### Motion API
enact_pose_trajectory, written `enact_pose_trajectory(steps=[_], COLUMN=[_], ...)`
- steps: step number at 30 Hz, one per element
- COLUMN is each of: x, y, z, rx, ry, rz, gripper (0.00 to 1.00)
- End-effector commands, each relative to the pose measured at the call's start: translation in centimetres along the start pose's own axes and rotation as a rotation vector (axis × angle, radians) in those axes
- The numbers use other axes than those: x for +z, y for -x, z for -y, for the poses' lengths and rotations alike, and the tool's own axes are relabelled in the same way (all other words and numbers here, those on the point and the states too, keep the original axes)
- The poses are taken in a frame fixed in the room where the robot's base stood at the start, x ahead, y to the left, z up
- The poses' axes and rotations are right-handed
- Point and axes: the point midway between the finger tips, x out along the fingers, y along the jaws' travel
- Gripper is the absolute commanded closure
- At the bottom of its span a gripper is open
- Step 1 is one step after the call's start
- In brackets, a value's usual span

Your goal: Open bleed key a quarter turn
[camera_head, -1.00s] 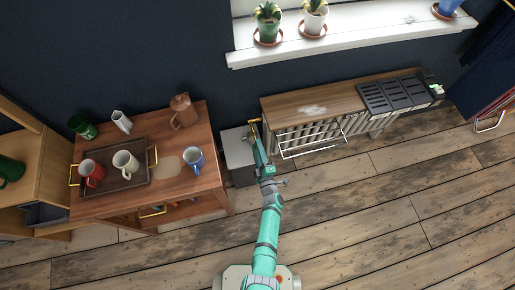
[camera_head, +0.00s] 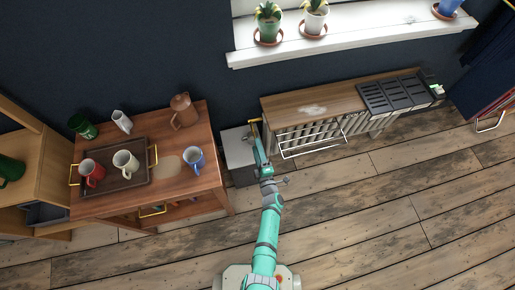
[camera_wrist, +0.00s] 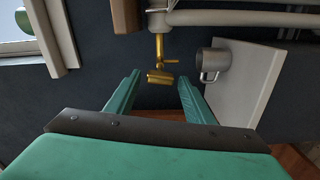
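In the head view the yellow brass piece (camera_head: 254,121) shows at the left end of the radiator (camera_head: 305,137). My gripper (camera_wrist: 160,80) is open, with one teal finger on each side of the key in the picture. I see gaps between the key and both fingers, and no contact. In the head view my gripper (camera_head: 259,146) is just below the brass piece; its fingers are hard to make out.
A metal mug (camera_wrist: 211,63) is close to the right finger in the wrist view, by a pale panel (camera_wrist: 240,85). A grey-topped box (camera_head: 238,150) stands left of my gripper. A wooden table (camera_head: 180,215) with mugs is further left. The floor (camera_head: 390,200) at right is clear.

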Motion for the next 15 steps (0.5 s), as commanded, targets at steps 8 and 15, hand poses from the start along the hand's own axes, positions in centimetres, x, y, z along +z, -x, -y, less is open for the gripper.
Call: enact_pose_trajectory(steps=[8, 15], x=[0.1, 0.1], y=[0.0, 2.0], z=[0.0, 0.1], rx=[0.000, -0.001], ry=[-0.001, -0.001], rz=[0.002, 0.003], gripper=[0.48, 0.48])
